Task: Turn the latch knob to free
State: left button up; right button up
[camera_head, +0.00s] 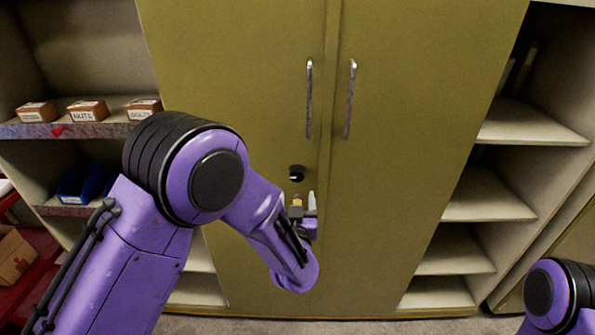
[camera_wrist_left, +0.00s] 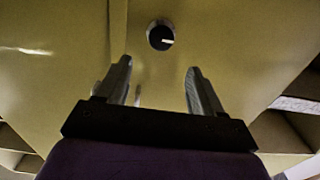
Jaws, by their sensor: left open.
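The latch knob (camera_head: 296,173) is a small dark round knob on the left door of a yellow-green cabinet (camera_head: 400,150), below the door handles. In the left wrist view the knob (camera_wrist_left: 161,36) shows a pale pointer mark lying about level, toward the right. My left gripper (camera_head: 304,200) is just below the knob in the head view. In the left wrist view its two fingers (camera_wrist_left: 160,82) are apart with nothing between them, and the knob lies beyond the tips, apart from them. My right gripper is out of view; only part of my right arm shows at lower right.
Two upright metal handles (camera_head: 309,98) and (camera_head: 350,98) flank the seam between the closed doors. Open shelves at left hold small labelled boxes (camera_head: 88,111) and a blue bin (camera_head: 80,184). The door face around the knob is clear.

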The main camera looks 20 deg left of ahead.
aim_at(297, 176)
pick_arm(q)
jog(key=p+x, duration=0.2)
jog(key=x, duration=0.7)
jog(key=shift+f, duration=0.15)
jog(key=c, duration=1)
